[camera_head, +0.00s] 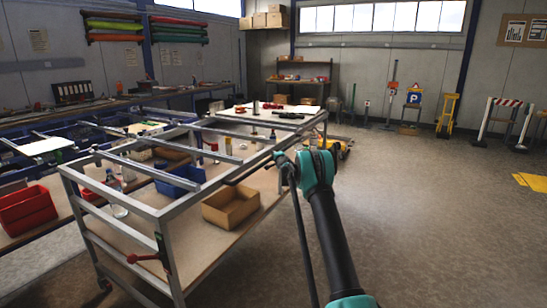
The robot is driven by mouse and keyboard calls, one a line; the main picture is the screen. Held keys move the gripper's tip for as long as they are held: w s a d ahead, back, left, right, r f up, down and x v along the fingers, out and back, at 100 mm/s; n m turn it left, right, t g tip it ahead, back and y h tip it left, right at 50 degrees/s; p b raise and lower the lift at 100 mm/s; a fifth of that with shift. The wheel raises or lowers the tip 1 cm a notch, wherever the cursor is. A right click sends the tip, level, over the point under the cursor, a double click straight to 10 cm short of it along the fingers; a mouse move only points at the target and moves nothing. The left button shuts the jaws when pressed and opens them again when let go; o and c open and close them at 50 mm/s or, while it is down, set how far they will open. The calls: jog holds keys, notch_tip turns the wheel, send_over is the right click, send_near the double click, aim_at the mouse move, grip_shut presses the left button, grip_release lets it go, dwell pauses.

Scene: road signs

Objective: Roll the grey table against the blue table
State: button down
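The grey table (110,193) is an open metal frame with crossbars, a lower shelf and a caster visible at its near left corner. It stands left of centre. The blue table (62,126), with a dark blue frame, stands behind and left of it; the grey frame partly hides it. I cannot tell whether the two touch. My gripper (283,160) is at the right long side of the grey table, close to its upper rail. Its fingers are small and dark, and I cannot tell whether they are open or grip the rail.
A cardboard box (231,206) and a blue bin (180,180) sit on the grey table's shelf. Red bins (27,208) are at the left. A yellow-based item (340,147) stands behind my wrist.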

jog(key=c, duration=1.4)
grip_release()
jog(key=shift+r, duration=0.15)
jog(key=shift+s, duration=0.15)
jog(key=v, duration=1.1)
jog(key=shift+s+d+r, duration=0.1)
jog(key=shift+s+d, duration=0.1)
jog(key=shift+s, duration=0.2)
